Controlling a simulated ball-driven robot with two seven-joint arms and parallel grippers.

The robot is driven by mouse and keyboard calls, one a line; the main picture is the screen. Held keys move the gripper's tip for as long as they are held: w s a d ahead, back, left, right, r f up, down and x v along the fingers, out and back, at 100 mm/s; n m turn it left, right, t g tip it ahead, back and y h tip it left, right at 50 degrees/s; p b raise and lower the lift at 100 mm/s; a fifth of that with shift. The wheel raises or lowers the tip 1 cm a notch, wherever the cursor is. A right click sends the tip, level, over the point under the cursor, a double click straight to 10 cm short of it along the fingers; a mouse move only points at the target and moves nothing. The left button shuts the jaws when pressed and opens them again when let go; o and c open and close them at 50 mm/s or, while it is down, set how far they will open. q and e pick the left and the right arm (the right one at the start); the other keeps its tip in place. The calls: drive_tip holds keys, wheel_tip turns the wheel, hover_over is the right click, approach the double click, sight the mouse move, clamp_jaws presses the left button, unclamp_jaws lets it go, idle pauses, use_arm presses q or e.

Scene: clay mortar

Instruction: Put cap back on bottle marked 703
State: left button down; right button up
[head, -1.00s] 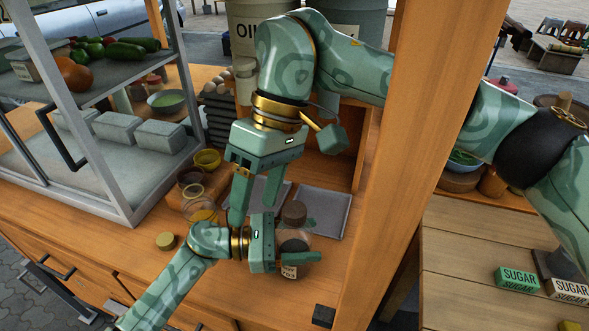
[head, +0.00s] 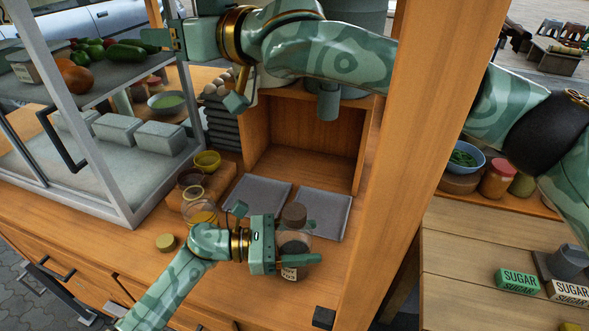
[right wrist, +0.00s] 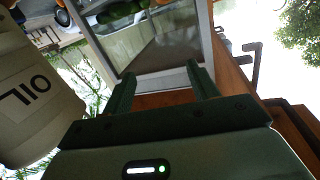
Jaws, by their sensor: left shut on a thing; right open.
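My right gripper (head: 158,38) is at the upper left, in front of the glass case and far from the bottle. In the right wrist view my right gripper (right wrist: 160,82) is open and empty.
A small tan lid (head: 166,242) lies on the counter left of my left arm. Jars and a yellow bowl (head: 207,160) stand on a wooden block. Two grey trays (head: 325,210) lie behind the bottle. A wooden post (head: 385,200) rises at the right.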

wheel_tip(320, 180, down, 8)
drive_tip(key=d+n+g+h, duration=0.2)
drive_tip(key=d+h, duration=0.1)
drive_tip(key=h, duration=0.2)
drive_tip(key=n+g+h, duration=0.7)
drive_tip(key=n+h, duration=0.3)
drive_tip(key=n, duration=0.8)
hover_over(295, 211)
wheel_tip(295, 211, down, 10)
drive_tip(key=shift+s+a, duration=0.1)
drive_tip(key=shift+a, duration=0.05)
drive_tip(key=shift+n, duration=0.8)
drive_tip(key=shift+f, duration=0.1)
drive_tip(key=shift+f, duration=3.95)
drive_tip(key=shift+c, duration=0.3)
